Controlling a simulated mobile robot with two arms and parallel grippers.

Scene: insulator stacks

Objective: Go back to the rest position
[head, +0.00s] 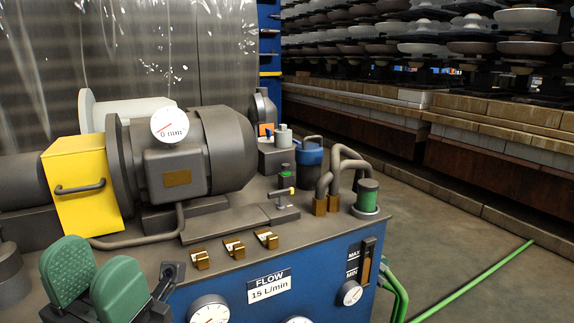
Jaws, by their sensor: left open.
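My left gripper (94,277) shows at the lower left of the head view, with two green textured finger pads set apart. It is open, with nothing between the pads. It is in front of the left end of a blue machine bench (330,265), and I cannot tell whether it touches the bench. My right gripper is not in view.
A grey motor (222,150) with a "0 mm" dial (169,125) and a yellow box (82,188) stand on the bench. Insulator racks (500,120) stand behind; floor (480,250) is open at right.

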